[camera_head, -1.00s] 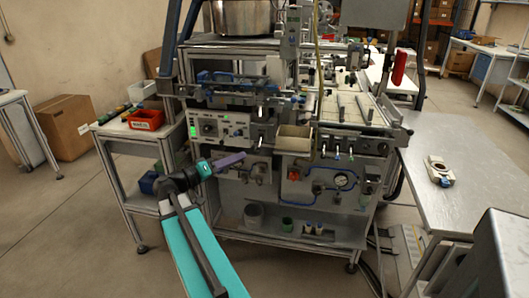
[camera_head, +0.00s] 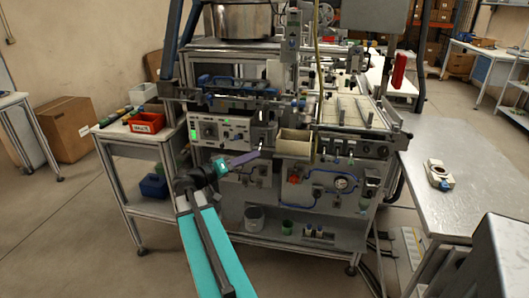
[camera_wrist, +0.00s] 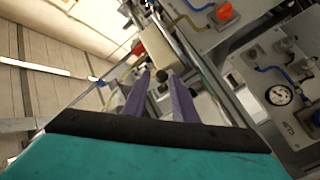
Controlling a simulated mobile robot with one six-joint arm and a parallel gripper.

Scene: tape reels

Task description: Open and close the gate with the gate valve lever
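My gripper (camera_head: 256,154) has purple fingers and reaches toward the front of the machine, just right of the white control box. In the wrist view the two fingers of my gripper (camera_wrist: 161,84) stand apart, so it is open. A small dark knob (camera_wrist: 163,75) shows between the fingertips; it appears to be the end of a lever. In the head view a short pale lever (camera_head: 262,142) stands close by the fingertips. I cannot tell whether the fingers touch it. The gate itself cannot be made out.
A beige bin (camera_head: 294,143) hangs just right of the fingertips. Below it is a panel with a pressure gauge (camera_head: 342,184) and blue tubing. The control box (camera_head: 220,130) is to the left. A metal table (camera_head: 458,200) stands at the right.

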